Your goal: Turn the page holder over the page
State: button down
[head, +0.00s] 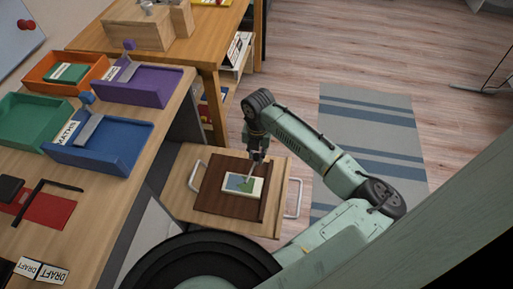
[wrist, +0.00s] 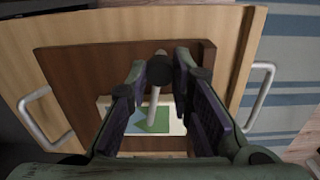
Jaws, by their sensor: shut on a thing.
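A brown board (head: 213,184) with a raised strip along its right side lies on a wooden tray. On it lies a small page (head: 230,181) with a white border and a blue and green picture; it also shows in the wrist view (wrist: 111,102). The page holder, a pale rod (wrist: 154,104) with a dark knob (wrist: 153,73), reaches from above the page down over its picture in the wrist view. My gripper (head: 257,158) is over the board, its fingers closed on either side of the knob. Whether the rod touches the page is unclear.
The wooden tray (head: 178,193) has a metal handle at each side. The desk at left carries a blue tray (head: 103,160), a purple tray (head: 150,91), a green tray (head: 28,115) and an orange tray (head: 40,75). A striped rug (head: 370,130) lies right of my arm.

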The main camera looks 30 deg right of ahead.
jog(key=shift+n+b, duration=0.35)
jog(key=shift+n, duration=0.75)
jog(key=c, duration=1.4)
grip_release()
notch_tip(320, 180, up, 12)
jog(key=shift+d, duration=0.1)
